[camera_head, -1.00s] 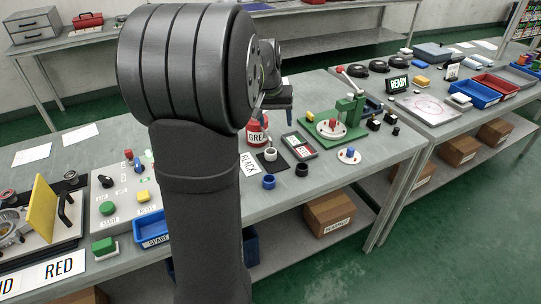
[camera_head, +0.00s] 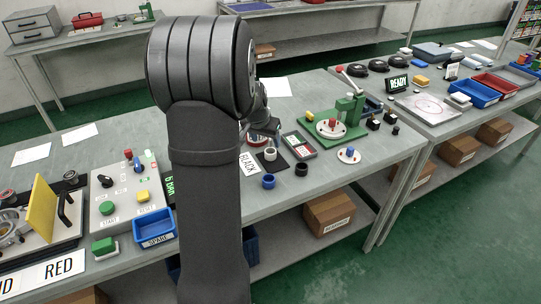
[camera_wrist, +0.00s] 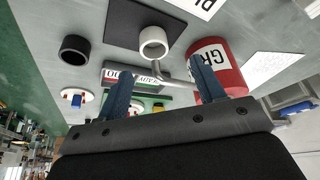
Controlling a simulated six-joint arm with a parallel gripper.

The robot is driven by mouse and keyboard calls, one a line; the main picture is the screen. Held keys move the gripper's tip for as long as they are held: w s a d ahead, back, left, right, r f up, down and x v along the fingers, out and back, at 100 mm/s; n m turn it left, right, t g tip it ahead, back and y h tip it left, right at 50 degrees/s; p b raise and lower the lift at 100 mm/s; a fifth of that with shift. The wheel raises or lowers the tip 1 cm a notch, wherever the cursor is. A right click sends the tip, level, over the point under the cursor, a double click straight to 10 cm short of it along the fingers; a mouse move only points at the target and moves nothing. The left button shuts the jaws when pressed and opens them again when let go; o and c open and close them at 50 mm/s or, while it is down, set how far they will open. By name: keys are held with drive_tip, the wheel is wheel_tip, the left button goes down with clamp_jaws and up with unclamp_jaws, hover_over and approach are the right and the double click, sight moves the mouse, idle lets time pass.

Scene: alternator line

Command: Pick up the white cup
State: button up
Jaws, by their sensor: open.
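The white cup (camera_head: 270,154) stands on a small black mat (camera_head: 279,167) on the near table. In the wrist view the white cup (camera_wrist: 153,43) is above the gap between the fingers, on the dark mat (camera_wrist: 122,28). My gripper (camera_wrist: 163,84) is open, its two blue-grey fingers apart with no cup between them. In the head view my gripper (camera_head: 266,131) hangs close to the cup, partly hidden behind my arm. Whether it touches the cup cannot be told.
A red can (camera_wrist: 222,66) is right beside one finger in the wrist view. A black ring-like cup (camera_head: 302,169) and a blue one (camera_head: 268,181) stand nearby.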

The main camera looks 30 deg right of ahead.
sight(270, 150)
drive_tip(key=shift+s+x, duration=0.2)
drive_tip(key=shift+x, duration=1.35)
drive_tip(key=shift+s+x, duration=0.2)
drive_tip(key=shift+x, duration=1.35)
drive_tip(key=shift+f, duration=0.1)
drive_tip(key=c, duration=1.1)
